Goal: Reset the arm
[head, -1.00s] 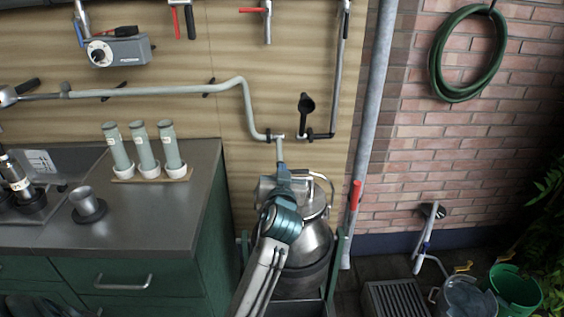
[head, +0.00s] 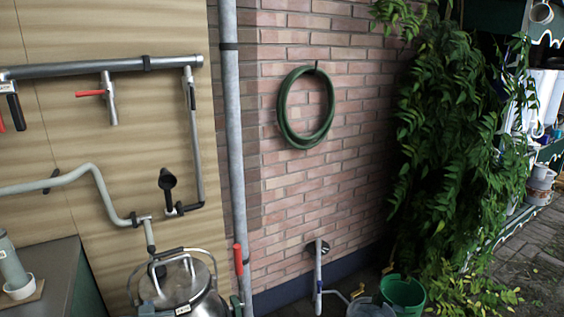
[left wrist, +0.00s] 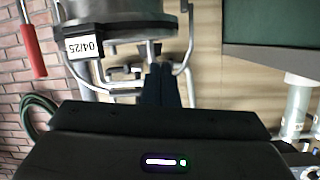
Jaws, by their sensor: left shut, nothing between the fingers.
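My left gripper (left wrist: 160,85) shows in the left wrist view with its two dark fingers together and nothing between them. It points toward the metal churn (left wrist: 110,28), whose label reads 04/25 and appears upside down. I cannot tell how far the fingertips are from the churn. In the head view the churn (head: 180,285) stands at the bottom left with its lid and handle up. My left arm does not clearly show in the head view. My right gripper is in neither view.
A grey pipe (head: 232,150) with a red lever (head: 238,260) runs beside the churn. A counter (head: 45,275) with a pale tube (head: 10,262) is at left. A green hose (head: 283,115) hangs on the brick wall. A green bucket (head: 402,293) and leafy plant (head: 450,150) stand right.

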